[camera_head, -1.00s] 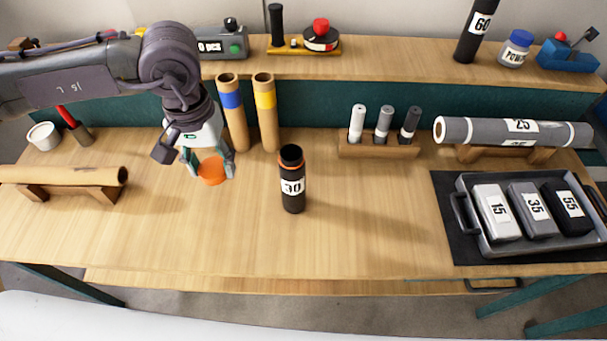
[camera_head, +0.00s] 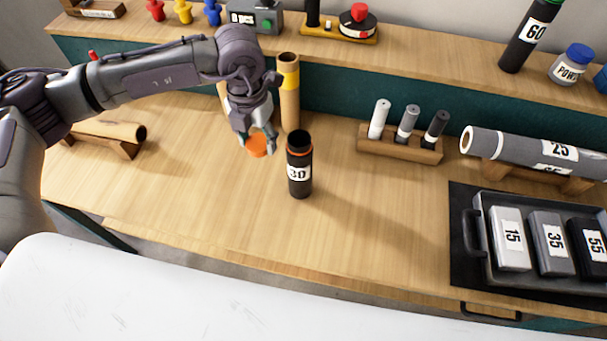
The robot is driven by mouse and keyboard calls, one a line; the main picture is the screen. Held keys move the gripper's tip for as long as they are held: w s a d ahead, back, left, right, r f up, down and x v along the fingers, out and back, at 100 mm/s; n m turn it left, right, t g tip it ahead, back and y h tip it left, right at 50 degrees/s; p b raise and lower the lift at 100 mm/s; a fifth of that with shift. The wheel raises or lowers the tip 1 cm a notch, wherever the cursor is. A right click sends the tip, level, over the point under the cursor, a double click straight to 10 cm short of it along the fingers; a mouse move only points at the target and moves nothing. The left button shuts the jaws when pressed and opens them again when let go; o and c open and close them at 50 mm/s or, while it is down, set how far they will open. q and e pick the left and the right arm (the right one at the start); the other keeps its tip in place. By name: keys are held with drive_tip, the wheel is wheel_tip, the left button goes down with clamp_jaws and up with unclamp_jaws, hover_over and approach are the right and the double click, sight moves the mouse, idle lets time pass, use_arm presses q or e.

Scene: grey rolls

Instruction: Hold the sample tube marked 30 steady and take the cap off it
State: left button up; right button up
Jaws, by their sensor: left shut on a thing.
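The sample tube marked 30 (camera_head: 299,172) is black with a white label and stands upright on the wooden table. Its top is open, with an orange band just below the dark rim. My left gripper (camera_head: 257,142) is shut on the orange cap (camera_head: 257,147), which it holds to the left of the tube's top, apart from it. My right gripper is not in view, and nothing is seen holding the tube.
Cardboard tubes (camera_head: 289,92) stand behind my left gripper. A wooden rack (camera_head: 400,142) with three small tubes is at the back right. A tray (camera_head: 480,236) with numbered blocks is at the right. The table's front middle is clear.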

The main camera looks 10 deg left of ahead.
use_arm(q)
drive_tip(key=f+n, duration=0.1)
drive_tip(key=n, duration=0.2)
drive_tip(key=f+n, duration=0.1)
drive_tip(key=n, duration=0.5)
drive_tip(key=shift+w+f, duration=0.35)
drive_tip(key=shift+f, duration=0.05)
drive_tip(key=n+p, duration=0.2)
drive_tip(key=n, duration=0.4)
approach(266, 179)
wheel_tip(266, 179, down, 6)
drive_tip(key=shift+f, duration=0.5)
drive_tip(key=shift+w, duration=0.1)
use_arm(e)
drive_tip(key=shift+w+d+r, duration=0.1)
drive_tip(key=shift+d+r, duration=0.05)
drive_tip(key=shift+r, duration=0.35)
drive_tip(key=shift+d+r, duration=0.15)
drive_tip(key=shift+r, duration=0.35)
use_arm(q)
drive_tip(key=shift+f, duration=0.1)
